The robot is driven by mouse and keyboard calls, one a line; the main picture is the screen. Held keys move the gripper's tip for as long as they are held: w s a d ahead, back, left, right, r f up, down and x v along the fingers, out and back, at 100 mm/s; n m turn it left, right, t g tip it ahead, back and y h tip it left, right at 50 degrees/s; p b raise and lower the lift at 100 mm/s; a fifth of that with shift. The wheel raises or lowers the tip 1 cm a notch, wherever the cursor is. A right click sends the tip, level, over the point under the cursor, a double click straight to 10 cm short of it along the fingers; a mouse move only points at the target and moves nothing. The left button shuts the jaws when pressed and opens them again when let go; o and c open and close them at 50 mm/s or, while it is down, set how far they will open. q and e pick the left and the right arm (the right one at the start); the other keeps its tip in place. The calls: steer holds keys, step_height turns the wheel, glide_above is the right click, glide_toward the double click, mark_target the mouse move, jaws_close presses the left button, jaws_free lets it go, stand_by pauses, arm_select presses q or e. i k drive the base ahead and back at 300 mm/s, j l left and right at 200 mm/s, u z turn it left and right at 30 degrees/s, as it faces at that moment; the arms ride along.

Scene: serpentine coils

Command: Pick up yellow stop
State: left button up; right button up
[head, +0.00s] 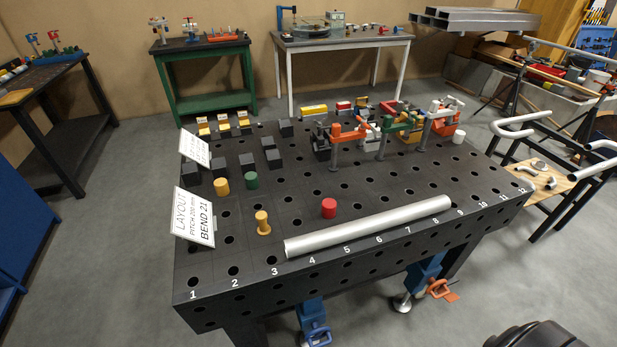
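A yellow stop (262,222), a short upright post with a wider foot, stands on the black perforated table (400,250) near the left end of a grey tube. A second yellow piece (222,186), a plain short cylinder, stands farther back and to the left, beside a green cylinder (251,180). A red cylinder (329,208) stands to the right of the nearer yellow stop. Neither of my grippers shows in the head view.
The grey tube (370,228) lies along the front of the table, just right of the nearer yellow stop. Black blocks (235,169), two white signs (194,217) and several orange and green clamps (348,133) stand on the table. The middle right is fairly clear.

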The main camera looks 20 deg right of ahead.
mark_target(221, 185)
steer(key=i+j+z, duration=0.2)
steer(key=j+z, duration=0.2)
steer(key=i+j+z, duration=0.1)
steer(key=j+z, duration=0.25)
steer(key=j, duration=0.25)
steer(key=j+z, duration=0.4)
steer(key=j, duration=0.15)
